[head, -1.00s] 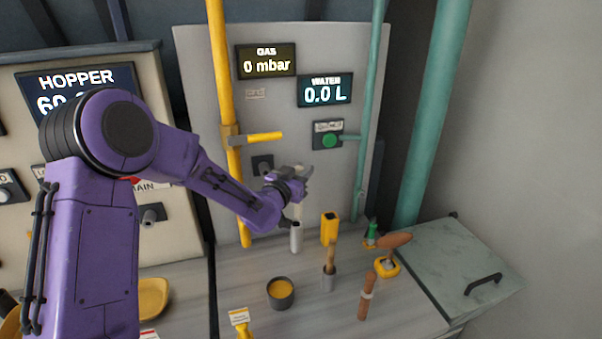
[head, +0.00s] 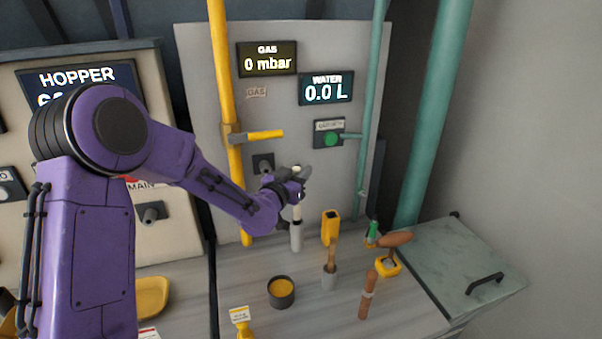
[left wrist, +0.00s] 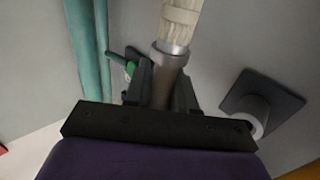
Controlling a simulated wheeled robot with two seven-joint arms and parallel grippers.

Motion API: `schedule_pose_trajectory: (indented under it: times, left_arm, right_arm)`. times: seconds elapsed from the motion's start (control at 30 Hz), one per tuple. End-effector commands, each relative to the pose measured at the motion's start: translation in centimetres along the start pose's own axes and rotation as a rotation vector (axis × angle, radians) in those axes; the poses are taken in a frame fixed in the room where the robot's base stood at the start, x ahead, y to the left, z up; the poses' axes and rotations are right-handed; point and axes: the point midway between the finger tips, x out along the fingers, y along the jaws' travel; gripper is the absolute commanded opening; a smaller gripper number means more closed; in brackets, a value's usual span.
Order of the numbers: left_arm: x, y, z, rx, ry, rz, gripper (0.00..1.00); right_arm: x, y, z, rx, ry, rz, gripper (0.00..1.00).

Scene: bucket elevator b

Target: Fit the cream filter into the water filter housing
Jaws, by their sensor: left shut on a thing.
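My left gripper (head: 297,194) is in front of the grey panel, above the counter, shut on the grey end of the cream filter (head: 297,213). In the left wrist view the dark fingers (left wrist: 161,88) flank that grey end, and the pleated cream filter (left wrist: 180,22) extends from it to the top edge. My right gripper is not in view.
A yellow pipe (head: 220,95) with a yellow lever (head: 265,134) stands left of the gripper. A green-marble lid (head: 440,262) lies right.

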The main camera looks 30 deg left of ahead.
Motion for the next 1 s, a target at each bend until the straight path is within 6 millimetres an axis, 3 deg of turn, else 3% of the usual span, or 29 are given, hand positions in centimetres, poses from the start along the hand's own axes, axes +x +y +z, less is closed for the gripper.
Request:
schedule_pose_trajectory:
  times: [1.0]
  left_arm:
    - [-0.14,-0.01,0.9,0.0,0.0,-0.001,0.0]
  right_arm:
    - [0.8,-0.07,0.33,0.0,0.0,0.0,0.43]
